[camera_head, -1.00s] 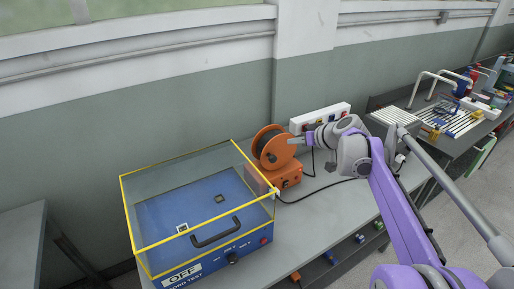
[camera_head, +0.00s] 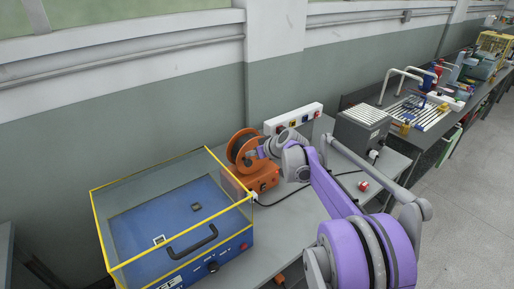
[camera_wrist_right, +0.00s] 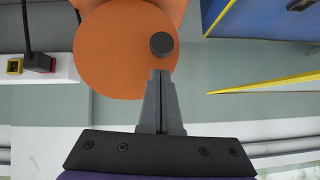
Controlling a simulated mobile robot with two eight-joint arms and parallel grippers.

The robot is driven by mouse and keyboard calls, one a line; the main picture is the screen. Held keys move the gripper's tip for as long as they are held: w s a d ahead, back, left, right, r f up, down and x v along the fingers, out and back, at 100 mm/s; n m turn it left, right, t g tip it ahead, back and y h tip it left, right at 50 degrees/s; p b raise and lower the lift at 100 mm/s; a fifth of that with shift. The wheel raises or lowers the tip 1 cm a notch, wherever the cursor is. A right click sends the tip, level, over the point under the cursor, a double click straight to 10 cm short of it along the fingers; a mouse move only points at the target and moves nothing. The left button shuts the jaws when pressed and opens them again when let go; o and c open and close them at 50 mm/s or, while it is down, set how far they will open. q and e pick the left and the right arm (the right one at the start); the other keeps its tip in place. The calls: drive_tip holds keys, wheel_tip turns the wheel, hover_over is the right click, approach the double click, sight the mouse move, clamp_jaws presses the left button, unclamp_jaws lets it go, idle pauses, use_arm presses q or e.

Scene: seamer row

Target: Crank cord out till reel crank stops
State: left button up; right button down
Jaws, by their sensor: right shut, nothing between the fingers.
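The orange cord reel (camera_head: 240,143) stands on its orange base (camera_head: 264,183) on the bench, behind and right of the yellow-framed clear cover. In the right wrist view its round orange face (camera_wrist_right: 120,55) fills the upper middle, with a dark round crank knob (camera_wrist_right: 161,44) on it. My right gripper (camera_wrist_right: 161,73) is shut and empty, its fingertips just below the knob in that picture; I cannot tell whether they touch. In the head view the right gripper (camera_head: 259,152) is at the reel's right side and partly hides it. My left gripper is not in view.
The blue test box (camera_head: 225,265) under the yellow-framed cover (camera_head: 150,255) stands close left of the reel. A white socket strip (camera_head: 294,118) is behind it. A black cable (camera_head: 290,200) runs right across the bench. A grey vented box (camera_head: 362,132) stands farther right.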

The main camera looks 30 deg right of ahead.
drive_tip(key=shift+f, duration=0.7)
drive_tip(key=shift+a, duration=0.1)
drive_tip(key=shift+a+f+h, duration=0.15)
drive_tip(key=shift+a+h, duration=0.05)
drive_tip(key=shift+h, duration=0.1)
drive_tip(key=shift+f+n, duration=0.1)
drive_tip(key=shift+n, duration=0.2)
